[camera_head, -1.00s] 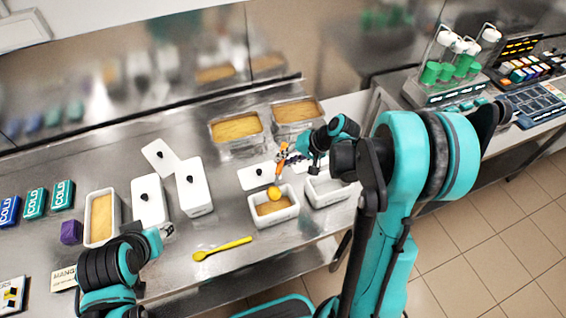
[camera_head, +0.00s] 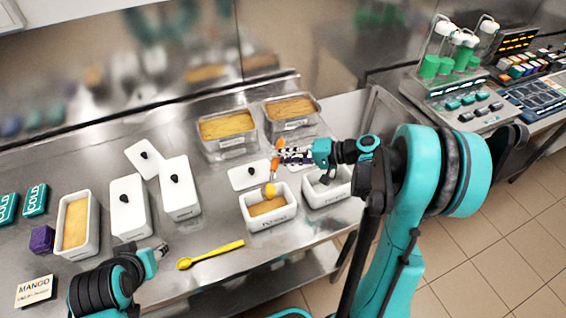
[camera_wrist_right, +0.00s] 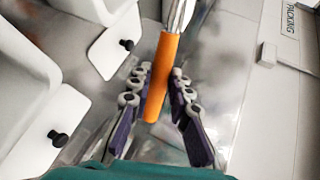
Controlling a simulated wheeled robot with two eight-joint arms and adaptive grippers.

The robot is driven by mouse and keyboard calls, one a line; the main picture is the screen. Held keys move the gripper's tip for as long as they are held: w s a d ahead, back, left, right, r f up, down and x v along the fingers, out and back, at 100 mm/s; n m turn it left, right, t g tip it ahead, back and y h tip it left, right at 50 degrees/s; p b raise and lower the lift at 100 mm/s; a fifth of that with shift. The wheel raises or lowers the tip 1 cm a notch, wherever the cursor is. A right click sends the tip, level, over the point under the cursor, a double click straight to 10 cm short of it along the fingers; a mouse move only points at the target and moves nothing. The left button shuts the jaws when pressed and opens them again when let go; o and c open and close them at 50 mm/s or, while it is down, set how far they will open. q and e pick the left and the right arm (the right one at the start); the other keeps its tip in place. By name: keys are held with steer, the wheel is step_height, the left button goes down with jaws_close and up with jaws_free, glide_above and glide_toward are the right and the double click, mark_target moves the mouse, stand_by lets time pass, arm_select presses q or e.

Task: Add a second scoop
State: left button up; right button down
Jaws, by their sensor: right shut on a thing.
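My right gripper (camera_head: 283,156) is shut on the orange handle of a scoop (camera_head: 276,160). In the right wrist view the orange handle (camera_wrist_right: 162,78) lies between the purple-padded fingers (camera_wrist_right: 160,110), with a metal part beyond it. The scoop's head carries a yellow-orange ball (camera_head: 269,190) and hangs over the front white tub (camera_head: 270,221). That tub holds orange-yellow contents; whether the ball touches them I cannot tell. My left gripper (camera_head: 161,250) is low at the left, over the table; its fingers are too small to read.
An empty-looking white tub (camera_head: 327,198) stands right of the front tub. Two metal pans (camera_head: 228,146) of yellow contents stand behind. Lidded white tubs (camera_head: 130,212) and an open one (camera_head: 75,250) are left.

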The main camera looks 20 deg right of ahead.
arm_select(q)
steer(key=shift+f+b, duration=2.4)
steer(key=shift+f, duration=0.4)
arm_select(e)
steer(key=shift+d+f+t+y, duration=0.1)
steer(key=shift+f+t+y, duration=0.2)
steer(key=shift+y, duration=0.25)
steer(key=shift+f+t+y, duration=0.15)
steer(key=shift+t+y, duration=0.15)
steer(key=shift+y, duration=0.25)
